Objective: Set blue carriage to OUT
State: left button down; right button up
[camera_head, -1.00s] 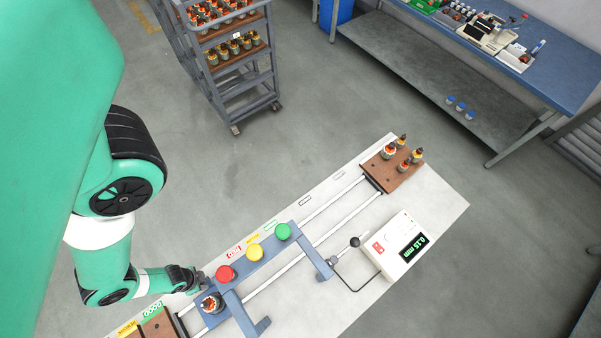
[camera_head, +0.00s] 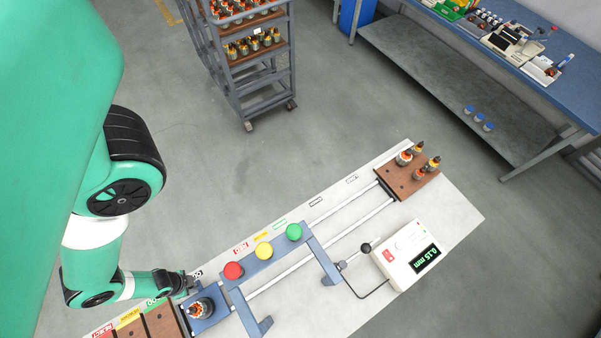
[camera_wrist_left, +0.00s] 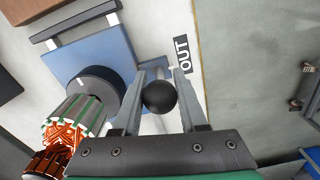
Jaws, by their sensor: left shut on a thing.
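The blue carriage (camera_head: 213,321) sits on the rails at the left end, outside the blue arch, with a copper-wound armature (camera_head: 200,308) upright on it. The carriage also shows in the wrist view (camera_wrist_left: 85,58), with the armature (camera_wrist_left: 70,130) at lower left. My left gripper (camera_head: 190,284) is at the carriage's far side. In the wrist view its fingers (camera_wrist_left: 160,92) are shut on a round black knob (camera_wrist_left: 160,97) beside the carriage. The OUT label (camera_wrist_left: 182,54) lies just right of the fingers. My right gripper is not in view.
The blue arch (camera_head: 262,264) carries red, yellow and green domes and spans the rails right of the carriage. Brown trays (camera_head: 160,320) stand close at its left. A gauge box (camera_head: 408,255) and a brown block with armatures (camera_head: 408,180) are further right.

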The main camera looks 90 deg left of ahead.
pick_arm(q)
jog(key=c, duration=0.5)
grip_release()
jog(key=shift+s+d, duration=0.15)
jog(key=shift+s, duration=0.1)
jog(key=shift+w, duration=0.1)
jog(key=shift+r, duration=0.3)
notch_tip(320, 180, up, 10)
jog(key=p, duration=0.5)
jog(key=shift+r, duration=0.6)
